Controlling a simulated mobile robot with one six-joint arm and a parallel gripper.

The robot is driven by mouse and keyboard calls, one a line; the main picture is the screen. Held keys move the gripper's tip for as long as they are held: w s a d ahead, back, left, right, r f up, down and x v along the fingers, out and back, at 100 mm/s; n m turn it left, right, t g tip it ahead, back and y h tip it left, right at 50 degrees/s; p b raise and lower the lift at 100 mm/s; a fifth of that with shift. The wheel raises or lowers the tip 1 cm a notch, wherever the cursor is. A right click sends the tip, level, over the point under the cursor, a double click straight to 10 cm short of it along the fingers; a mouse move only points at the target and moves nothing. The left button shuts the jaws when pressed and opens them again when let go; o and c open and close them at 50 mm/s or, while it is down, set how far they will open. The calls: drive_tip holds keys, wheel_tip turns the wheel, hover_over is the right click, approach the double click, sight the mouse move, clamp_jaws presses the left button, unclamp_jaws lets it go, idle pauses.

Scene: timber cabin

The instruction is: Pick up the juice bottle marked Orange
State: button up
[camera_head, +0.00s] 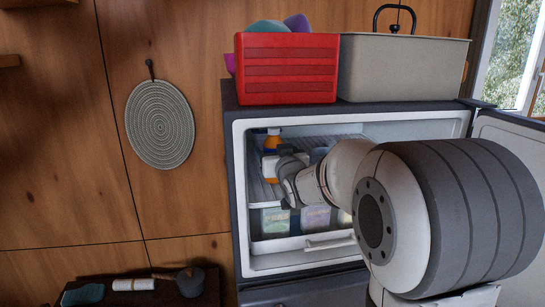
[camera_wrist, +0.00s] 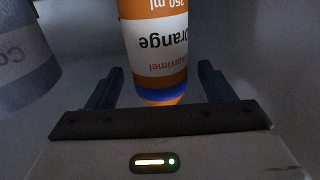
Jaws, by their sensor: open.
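The juice bottle (camera_wrist: 158,50) has an orange body and a white label reading "orange" and "250 ml", upside down in the wrist view. A blue band shows at its end nearest my gripper. In the head view the bottle (camera_head: 271,143) stands inside the open fridge, toward the back left. My gripper (camera_wrist: 155,85) is open, with one dark finger on each side of the bottle's near end. In the head view my gripper (camera_head: 285,165) reaches into the fridge beside the bottle, and its fingers are partly hidden there.
A grey container (camera_wrist: 25,55) with partial lettering stands left of the bottle in the wrist view. The fridge (camera_head: 240,200) has a wire shelf and several packs below my arm. A red crate (camera_head: 287,70) and a grey bin (camera_head: 400,70) stand on top.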

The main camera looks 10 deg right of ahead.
drive_tip(key=shift+c, duration=0.4)
drive_tip(key=c, duration=1.3)
drive_tip(key=shift+r, duration=0.1)
